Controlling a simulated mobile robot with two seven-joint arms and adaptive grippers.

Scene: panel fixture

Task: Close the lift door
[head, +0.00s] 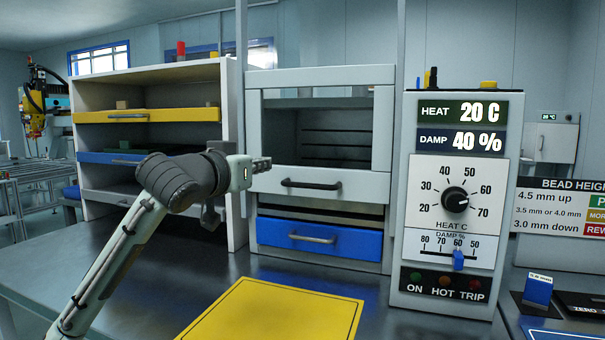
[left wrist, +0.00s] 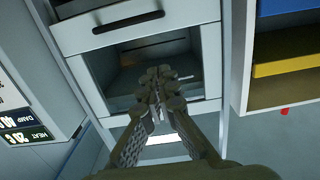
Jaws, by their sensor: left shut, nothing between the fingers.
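The lift door (head: 360,185) is a grey frame around a window-like area, on the grey cabinet in the middle of the head view. A dark bar handle (head: 311,184) is on its lower rail. A dark gap shows between that rail and the blue drawer below. My left gripper (head: 262,164) is shut and empty, in front of the door's left side, a little above and left of the handle. In the left wrist view, turned over, the shut fingers (left wrist: 156,82) overlap the window area, and the handle (left wrist: 128,22) shows near the top. Contact cannot be told. My right gripper is out of view.
A shelf unit (head: 237,110) with yellow and blue trays stands close left of the door. A control panel (head: 410,210) with a dial, reading 20 C and 40 %, stands right. A yellow mat (head: 275,315) lies on the bench in front; the bench around it is mostly clear.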

